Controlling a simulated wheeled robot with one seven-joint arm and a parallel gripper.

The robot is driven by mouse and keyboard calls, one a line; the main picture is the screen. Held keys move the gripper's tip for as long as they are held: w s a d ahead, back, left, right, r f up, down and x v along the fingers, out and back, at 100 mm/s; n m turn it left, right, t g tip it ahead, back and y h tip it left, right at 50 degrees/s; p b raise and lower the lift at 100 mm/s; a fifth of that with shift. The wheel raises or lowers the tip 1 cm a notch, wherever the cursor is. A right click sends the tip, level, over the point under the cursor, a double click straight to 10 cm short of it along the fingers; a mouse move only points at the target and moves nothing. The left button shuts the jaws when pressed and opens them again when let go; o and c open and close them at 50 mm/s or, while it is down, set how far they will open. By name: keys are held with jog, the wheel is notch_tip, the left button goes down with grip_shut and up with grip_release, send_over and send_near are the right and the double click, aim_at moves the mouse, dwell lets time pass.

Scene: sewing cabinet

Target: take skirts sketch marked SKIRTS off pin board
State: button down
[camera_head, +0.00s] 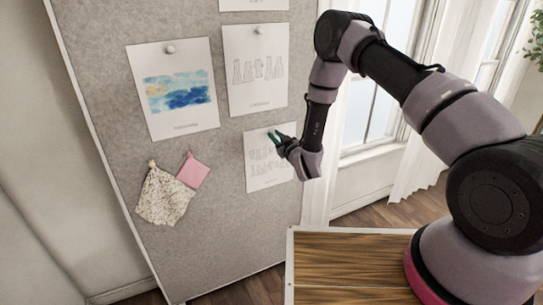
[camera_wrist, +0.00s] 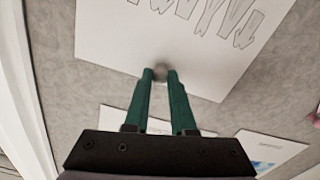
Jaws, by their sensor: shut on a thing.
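A white sheet with pencil outlines of garments (camera_head: 264,172) hangs at the lower right of the grey pin board (camera_head: 225,235); its label is too small to read. The sheet also fills the top of the wrist view (camera_wrist: 125,40), upside down. My gripper (camera_head: 273,137) is at its top edge, and its green fingers (camera_wrist: 161,74) are closed around a grey round pin (camera_wrist: 161,71) there. The sheet still lies against the board. My gripper hides part of its top right in the head view.
Another garment sketch (camera_head: 255,75) hangs above, with a blue watercolour sheet (camera_head: 173,90) to its left. A speckled cloth swatch (camera_head: 163,198) and a pink swatch (camera_head: 193,171) are pinned lower left. A wooden tabletop (camera_head: 345,260) stands in front at right, below a window (camera_head: 375,90).

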jog(key=shift+s+d+r, duration=0.25)
jog(key=shift+s+r, duration=0.1)
jog(key=shift+r, duration=0.2)
notch_tip(320, 180, up, 6)
jog(key=v, duration=1.9)
jog(key=shift+s, duration=0.1)
